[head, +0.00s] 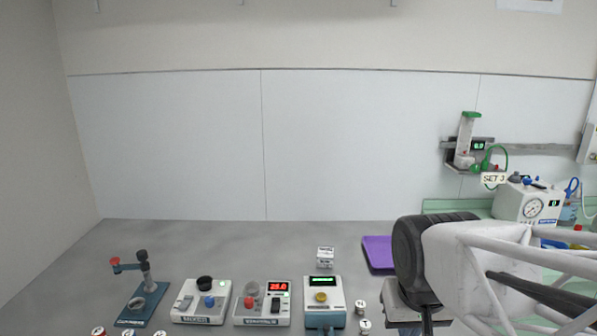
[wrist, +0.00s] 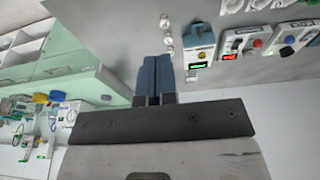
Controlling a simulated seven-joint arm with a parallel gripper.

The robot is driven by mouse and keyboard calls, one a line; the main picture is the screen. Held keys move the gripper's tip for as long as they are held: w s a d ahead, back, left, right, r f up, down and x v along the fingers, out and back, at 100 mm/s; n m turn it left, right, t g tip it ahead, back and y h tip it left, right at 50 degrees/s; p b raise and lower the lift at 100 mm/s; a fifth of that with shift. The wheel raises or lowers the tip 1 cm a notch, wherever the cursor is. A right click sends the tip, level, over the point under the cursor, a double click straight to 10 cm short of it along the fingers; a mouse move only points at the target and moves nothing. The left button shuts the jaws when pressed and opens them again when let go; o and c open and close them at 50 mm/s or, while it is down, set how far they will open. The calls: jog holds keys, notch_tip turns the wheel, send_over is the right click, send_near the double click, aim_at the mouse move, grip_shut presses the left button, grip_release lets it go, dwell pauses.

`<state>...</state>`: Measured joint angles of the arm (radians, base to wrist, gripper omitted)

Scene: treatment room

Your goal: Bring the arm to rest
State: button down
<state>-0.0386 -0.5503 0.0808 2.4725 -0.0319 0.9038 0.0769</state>
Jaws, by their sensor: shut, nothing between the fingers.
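My gripper (wrist: 156,62) shows in the wrist view with its two blue-grey fingers side by side, touching, and nothing between them. In the head view my arm reaches in from the right edge, with its white link and black wrist at the lower right. The gripper there points down beside the purple tray (head: 377,254), and its fingertips are cut off or too small to make out. No object hangs from the gripper.
Several bench devices stand along the front: a blue stand (head: 143,299), a mixer (head: 201,301), a red-display unit (head: 263,304) and a green-display unit (head: 324,301). Small jars (head: 364,326) stand near them. A gauge machine (head: 527,204) stands at right. The back left bench is clear.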

jog(key=s, duration=0.1)
jog(key=s+d, duration=0.1)
jog(key=s, duration=0.2)
jog(key=shift+s+d+f, duration=0.15)
jog(key=shift+s+f, duration=0.2)
jog(key=c, duration=1.8)
grip_release()
dwell(0.4)
